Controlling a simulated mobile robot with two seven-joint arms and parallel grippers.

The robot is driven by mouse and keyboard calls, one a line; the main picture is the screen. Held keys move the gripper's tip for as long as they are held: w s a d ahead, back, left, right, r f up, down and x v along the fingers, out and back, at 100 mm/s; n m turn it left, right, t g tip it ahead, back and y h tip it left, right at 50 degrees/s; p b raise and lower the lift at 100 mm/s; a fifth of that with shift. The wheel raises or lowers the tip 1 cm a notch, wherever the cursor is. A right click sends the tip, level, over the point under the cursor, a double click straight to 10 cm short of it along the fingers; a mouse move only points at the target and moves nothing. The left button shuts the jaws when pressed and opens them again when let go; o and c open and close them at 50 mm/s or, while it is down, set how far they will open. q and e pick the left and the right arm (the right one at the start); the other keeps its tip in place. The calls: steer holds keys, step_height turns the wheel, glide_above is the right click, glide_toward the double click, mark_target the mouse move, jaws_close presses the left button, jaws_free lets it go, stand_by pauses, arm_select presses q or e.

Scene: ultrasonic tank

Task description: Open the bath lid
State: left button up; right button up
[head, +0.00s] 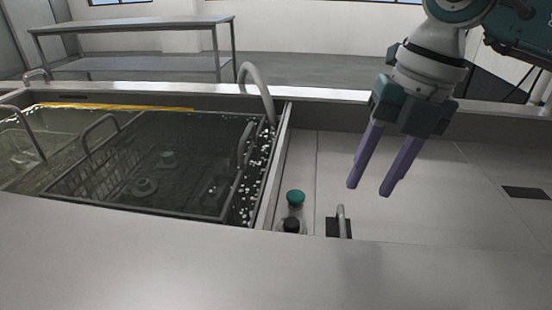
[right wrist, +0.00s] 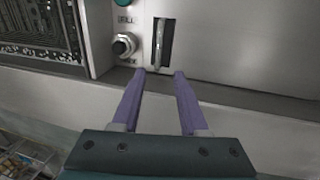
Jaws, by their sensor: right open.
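A flat grey panel (head: 445,205), which looks like the bath lid, lies level and closed right of the open tank. An upright bar handle (head: 341,222) stands over a dark slot near its front left; in the right wrist view the handle (right wrist: 159,42) lies just beyond my fingertips. My right gripper (head: 369,190) has two purple fingers, apart and empty, pointing down above the panel, right of and behind the handle in the head view. In the right wrist view, the right gripper (right wrist: 159,72) points its gap toward the handle, without visible contact. My left gripper is out of view.
A green button (head: 295,198) and a dark-topped knob (head: 291,226) stand left of the handle. The open tank (head: 285,150) holds dark liquid and a wire basket (head: 95,178). A curved pipe (head: 258,88) rises at its back. A metal table (head: 135,24) stands behind.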

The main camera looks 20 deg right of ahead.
mark_target(344, 231)
steer(key=f, duration=0.2)
steer(key=a+f+b, duration=0.1)
steer(key=f, duration=0.4)
steer(key=shift+w+a+f, duration=0.25)
steer(key=shift+a+f, duration=0.05)
steer(key=shift+a, duration=0.1)
steer(key=shift+f, duration=0.5)
steer(key=shift+w, duration=0.1)
steer(key=c, duration=0.4)
jaws_close()
